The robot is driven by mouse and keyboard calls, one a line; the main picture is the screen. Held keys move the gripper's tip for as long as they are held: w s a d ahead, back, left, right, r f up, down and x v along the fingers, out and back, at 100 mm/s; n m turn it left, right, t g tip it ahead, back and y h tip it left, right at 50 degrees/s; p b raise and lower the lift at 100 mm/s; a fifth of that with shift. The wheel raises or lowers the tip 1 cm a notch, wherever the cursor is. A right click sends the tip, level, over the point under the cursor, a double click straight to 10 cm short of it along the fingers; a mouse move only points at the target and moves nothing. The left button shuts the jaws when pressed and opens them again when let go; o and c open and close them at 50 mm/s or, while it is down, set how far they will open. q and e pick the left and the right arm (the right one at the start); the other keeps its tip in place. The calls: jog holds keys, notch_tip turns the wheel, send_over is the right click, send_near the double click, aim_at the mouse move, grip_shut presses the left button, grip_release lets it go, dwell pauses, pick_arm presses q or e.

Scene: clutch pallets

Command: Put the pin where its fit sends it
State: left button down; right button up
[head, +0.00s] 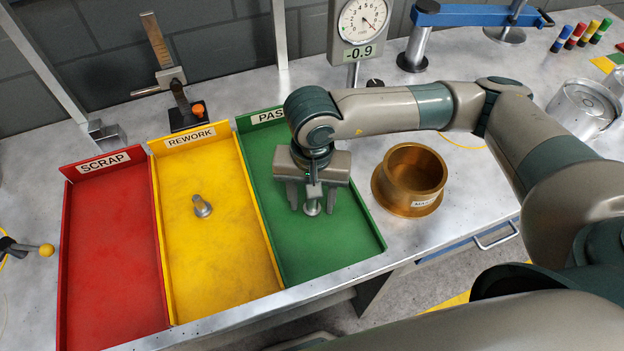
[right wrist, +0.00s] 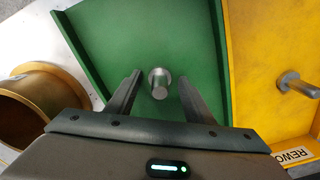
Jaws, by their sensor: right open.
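A grey metal pin (head: 313,208) with a round flange is in the green PASS tray (head: 350,245). It appears to stand on its flange. My right gripper (head: 312,209) is over this tray, its fingers open on either side of the pin. In the right wrist view the pin (right wrist: 160,84) shows between the fingertips (right wrist: 160,77), with gaps on both sides. A second similar pin (head: 202,206) stands in the yellow REWORK tray (head: 215,275). The red SCRAP tray (head: 110,260) is empty. My left gripper is out of view.
A bronze ring (head: 409,178) stands just right of the green tray. A dial gauge (head: 363,25) reading -0.9 stands behind. A height stand (head: 180,100) is behind the yellow tray. A lever with a yellow knob (head: 46,250) is at left.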

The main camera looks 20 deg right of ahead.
notch_tip(320, 180, up, 9)
jog(key=shift+f+b, duration=0.2)
jog(key=shift+b, duration=1)
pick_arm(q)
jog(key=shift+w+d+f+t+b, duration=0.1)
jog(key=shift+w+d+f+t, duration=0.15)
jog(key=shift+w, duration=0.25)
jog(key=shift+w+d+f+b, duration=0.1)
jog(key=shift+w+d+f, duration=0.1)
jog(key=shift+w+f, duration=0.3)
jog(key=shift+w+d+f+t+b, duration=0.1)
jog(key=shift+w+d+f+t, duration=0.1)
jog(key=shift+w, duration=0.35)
pick_arm(e)
jog(key=shift+r, duration=1.75)
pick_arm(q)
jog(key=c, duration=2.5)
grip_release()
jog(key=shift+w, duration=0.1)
